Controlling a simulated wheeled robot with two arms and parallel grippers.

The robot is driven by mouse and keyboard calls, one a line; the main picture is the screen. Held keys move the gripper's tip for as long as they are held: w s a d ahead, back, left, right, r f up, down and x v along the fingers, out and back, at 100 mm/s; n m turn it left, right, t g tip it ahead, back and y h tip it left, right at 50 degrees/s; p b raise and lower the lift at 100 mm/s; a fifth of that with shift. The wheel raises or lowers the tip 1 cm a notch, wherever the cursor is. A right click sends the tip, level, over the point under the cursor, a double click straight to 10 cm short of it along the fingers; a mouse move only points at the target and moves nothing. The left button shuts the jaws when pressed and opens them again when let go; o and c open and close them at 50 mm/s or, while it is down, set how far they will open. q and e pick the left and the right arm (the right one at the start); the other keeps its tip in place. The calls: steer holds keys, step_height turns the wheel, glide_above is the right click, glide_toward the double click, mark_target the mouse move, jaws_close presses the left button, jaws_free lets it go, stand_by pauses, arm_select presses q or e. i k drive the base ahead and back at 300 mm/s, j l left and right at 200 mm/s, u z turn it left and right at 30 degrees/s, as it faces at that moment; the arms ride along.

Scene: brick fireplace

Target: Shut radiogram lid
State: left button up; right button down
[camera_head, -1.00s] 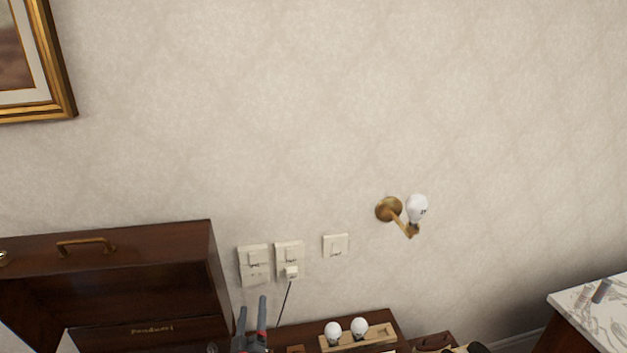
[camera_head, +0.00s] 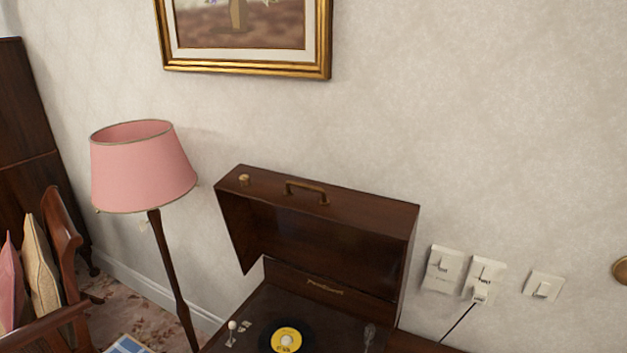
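The radiogram (camera_head: 249,310) stands against the wall at the bottom middle of the head view. Its dark wooden lid (camera_head: 318,232) is raised, with a brass handle (camera_head: 307,191) and a small brass knob (camera_head: 244,180) on the upturned face. A black record with a yellow label (camera_head: 286,340) lies on the deck under the open lid. The lower part of the radiogram is cut off by the picture's bottom edge. Neither of my grippers is in view.
A floor lamp with a pink shade (camera_head: 143,168) stands left of the radiogram. A wooden chair with cushions (camera_head: 40,265) is at the far left. Wall switches and a socket with a plug (camera_head: 482,281) are to the right. A gold-framed picture (camera_head: 247,68) hangs above.

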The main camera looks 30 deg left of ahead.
mark_target(361, 240)
steer(key=u, duration=1.05)
steer(key=j+u, duration=0.15)
steer(key=j, duration=0.2)
steer(key=k+j+u, duration=0.1)
steer(key=j, duration=0.25)
